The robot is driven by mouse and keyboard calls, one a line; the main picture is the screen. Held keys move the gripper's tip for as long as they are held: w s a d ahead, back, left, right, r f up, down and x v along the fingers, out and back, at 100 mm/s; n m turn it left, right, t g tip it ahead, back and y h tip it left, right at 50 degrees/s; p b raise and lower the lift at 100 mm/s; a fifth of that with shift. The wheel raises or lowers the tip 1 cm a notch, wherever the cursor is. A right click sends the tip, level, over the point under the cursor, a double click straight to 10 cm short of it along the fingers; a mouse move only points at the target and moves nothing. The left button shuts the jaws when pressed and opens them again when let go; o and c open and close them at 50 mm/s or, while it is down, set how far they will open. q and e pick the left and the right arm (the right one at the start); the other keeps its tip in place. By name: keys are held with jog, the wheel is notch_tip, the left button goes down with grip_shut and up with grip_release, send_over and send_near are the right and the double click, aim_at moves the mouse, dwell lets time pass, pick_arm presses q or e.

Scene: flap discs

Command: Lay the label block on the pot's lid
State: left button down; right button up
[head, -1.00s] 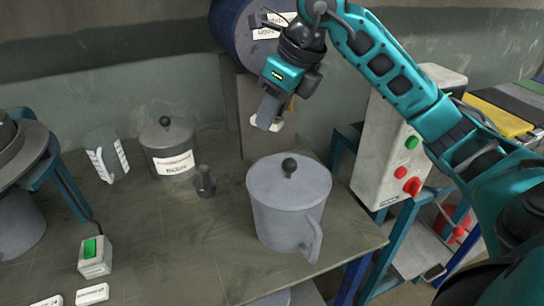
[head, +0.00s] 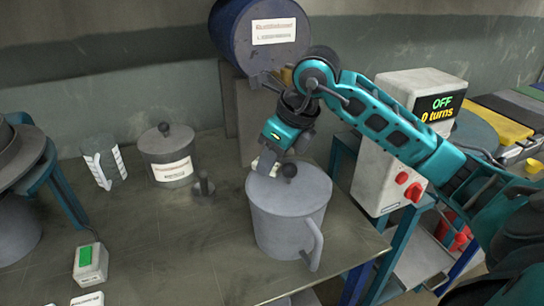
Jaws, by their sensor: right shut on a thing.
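The grey pot (head: 283,228) stands near the table's right edge, its handle to the front right. Its flat lid (head: 305,190) is on, with a dark round knob (head: 289,171). My right gripper (head: 262,170) is over the lid's back left part, left of the knob, pointing down. It is shut on a small white label block (head: 266,160), which is partly hidden by the fingers. The block is at or just above the lid; I cannot tell whether they touch. My left gripper is not in view.
A smaller labelled lidded pot (head: 168,157), a clear measuring jug (head: 104,162) and a small dark metal piece (head: 204,187) stand to the left. Another white label block (head: 88,300) lies front left, near a green-topped box (head: 90,264). A control box (head: 385,180) stands right.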

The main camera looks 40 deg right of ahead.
jog(key=o, duration=0.6)
jog(key=shift+f, duration=0.15)
jog(key=o, duration=0.4)
jog(key=shift+r, duration=0.3)
jog(key=p+v, duration=0.1)
jog(key=v, duration=1)
jog(key=shift+s+d+r, duration=0.1)
jog(key=shift+s+r, duration=0.05)
jog(key=shift+r, duration=0.25)
